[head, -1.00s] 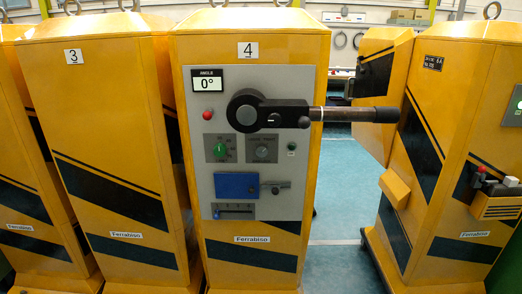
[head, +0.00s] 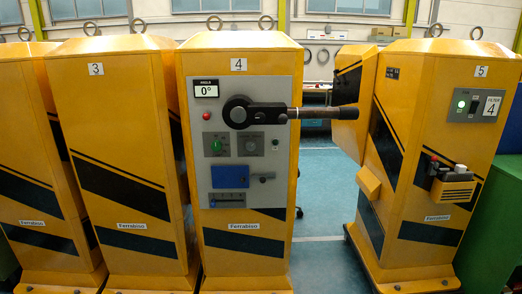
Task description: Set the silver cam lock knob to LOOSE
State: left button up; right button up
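The grey panel (head: 283,190) is on the front of yellow cabinet 4, in the middle of the head view. A round silver-grey knob (head: 251,145) sits on a dark square plate at the panel's middle right. It looks like the cam lock knob, but its label and setting are too small to read. A green knob (head: 216,146) is to its left. Above them, a black hub (head: 238,112) carries a dark lever arm (head: 325,113) pointing right, past the cabinet's edge. Neither of my grippers is in view.
The display (head: 206,90) reads 0°. A red button (head: 206,116), blue block (head: 230,174) and small handle (head: 261,178) are also on the panel. Cabinet 3 (head: 120,140) stands close on the left, cabinet 5 (head: 440,110) on the right. Blue floor (head: 320,200) lies open between cabinets 4 and 5.

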aim_at(250, 145)
jog(key=z, duration=0.65)
jog(key=i, duration=0.7)
jog(key=z, duration=0.45)
